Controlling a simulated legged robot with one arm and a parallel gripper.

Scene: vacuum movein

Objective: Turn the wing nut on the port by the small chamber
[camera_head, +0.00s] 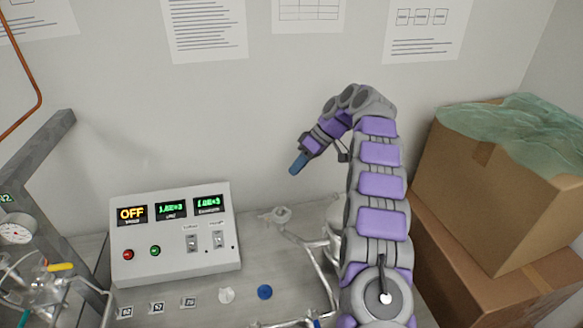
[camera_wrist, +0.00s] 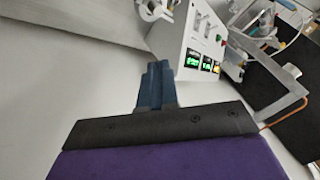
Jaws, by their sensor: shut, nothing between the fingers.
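My gripper (camera_head: 298,165) is raised in front of the back wall, above the bench and to the right of the control box. Its blue fingers are together and point down and to the left; they also show shut and empty in the wrist view (camera_wrist: 158,72). Below it, metal piping ends in a small round port (camera_head: 279,215). A pale cylindrical chamber (camera_head: 336,215) stands behind my arm and is partly hidden. A metal fitting (camera_wrist: 153,10) shows at the top of the wrist view. I cannot make out a wing nut clearly in either view.
The control box (camera_head: 175,240) stands left of the piping, its left display reading OFF. A white disc (camera_head: 226,295) and a blue disc (camera_head: 265,292) lie in front. Cardboard boxes (camera_head: 490,200) are stacked at right. A gauge (camera_head: 17,232) and tubing are at left.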

